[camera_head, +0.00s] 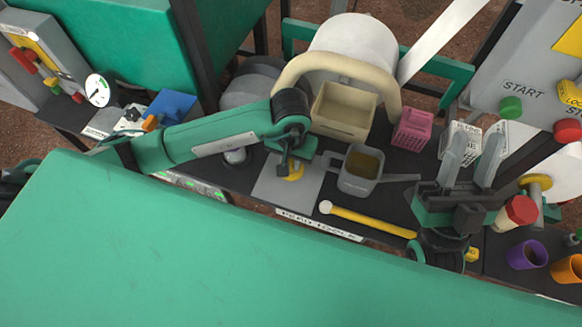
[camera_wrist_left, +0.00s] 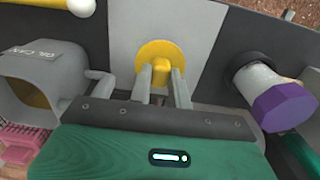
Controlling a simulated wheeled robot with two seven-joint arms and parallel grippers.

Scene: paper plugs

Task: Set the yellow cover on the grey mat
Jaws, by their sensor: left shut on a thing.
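The yellow cover (camera_head: 295,172) is a round disc with a knob on top. It also shows in the wrist view (camera_wrist_left: 150,50), where the fingers of my left gripper (camera_wrist_left: 163,85) are on both sides of its knob. My left gripper (camera_head: 287,170) is shut on it. The cover is over the grey mat (camera_head: 262,188), near its right part in the head view; I cannot tell whether it touches. The mat also shows in the wrist view (camera_wrist_left: 195,18). My right gripper (camera_head: 474,145) is open and empty, pointing up at the right.
A grey oil can (camera_head: 360,172) stands right of the mat, close to my left gripper. A yellow rod with a white ball end (camera_head: 370,220) lies in front. A beige bin (camera_head: 343,110) and pink basket (camera_head: 412,130) are behind. A purple-topped part (camera_wrist_left: 283,107) is near in the wrist view.

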